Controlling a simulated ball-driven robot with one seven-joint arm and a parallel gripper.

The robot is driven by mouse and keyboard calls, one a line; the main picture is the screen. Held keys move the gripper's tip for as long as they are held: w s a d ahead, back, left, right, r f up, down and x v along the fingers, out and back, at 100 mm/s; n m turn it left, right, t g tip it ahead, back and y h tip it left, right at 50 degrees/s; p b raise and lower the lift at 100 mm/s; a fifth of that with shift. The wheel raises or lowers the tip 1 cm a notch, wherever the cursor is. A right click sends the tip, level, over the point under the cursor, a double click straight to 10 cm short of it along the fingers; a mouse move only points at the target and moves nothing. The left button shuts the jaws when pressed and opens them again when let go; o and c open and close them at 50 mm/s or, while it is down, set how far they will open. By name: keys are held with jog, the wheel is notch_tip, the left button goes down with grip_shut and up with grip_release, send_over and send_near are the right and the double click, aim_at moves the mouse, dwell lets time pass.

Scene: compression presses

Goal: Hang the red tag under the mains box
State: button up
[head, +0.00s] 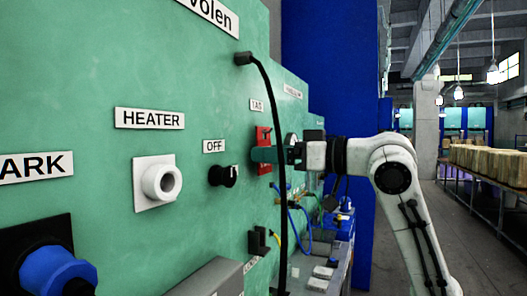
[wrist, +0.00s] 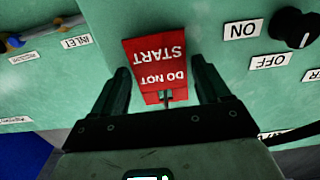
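The red tag (wrist: 154,62) reads DO NOT START, upside down in the wrist view. In the head view the red tag (head: 263,136) is on the green panel below a small TAG label (head: 256,105). A small dark peg shows at the tag's near edge. I cannot make out a box marked mains.
The aisle at right is clear.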

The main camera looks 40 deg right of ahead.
jog(key=c, duration=0.5)
jog(key=shift+c, duration=0.2)
jog(key=shift+r+p, duration=0.5)
jog(key=shift+r, duration=0.15)
jog(key=shift+v, duration=2.55)
jog(key=shift+v, duration=2.45)
